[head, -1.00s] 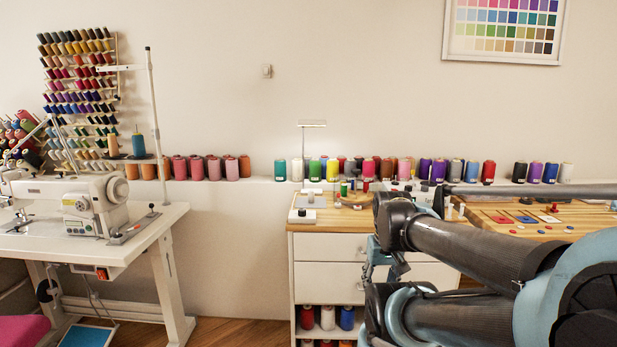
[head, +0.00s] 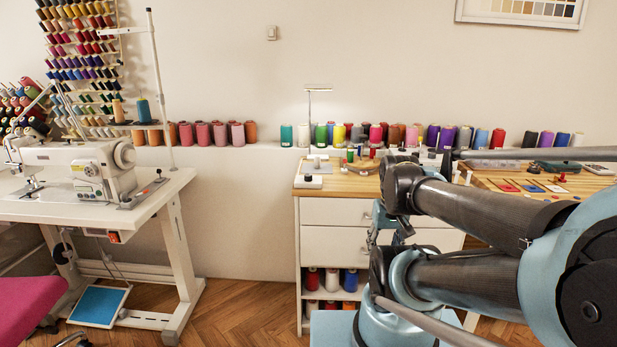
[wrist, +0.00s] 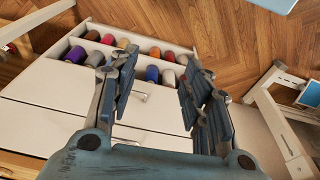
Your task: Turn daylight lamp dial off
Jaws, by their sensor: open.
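The daylight lamp (head: 318,89) has a thin pole and a flat, lit head, and stands at the back left of the wooden-topped cabinet (head: 350,187). A white block (head: 308,183) with a small dark knob sits at the cabinet's front left corner. It looks like the lamp's dial, but the knob's setting is too small to read. My gripper (wrist: 160,68) is open and empty in the wrist view, pointing down over the cabinet's front. The lamp and dial are not in the wrist view. In the head view my arm hides part of the cabinet.
Thread spools (head: 220,134) line the wall ledge. Small spools stand on the cabinet top behind the block. Drawers (head: 335,212) and a spool shelf (head: 332,280) are below. A sewing machine table (head: 150,200) stands left, with open wooden floor (head: 240,300) between.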

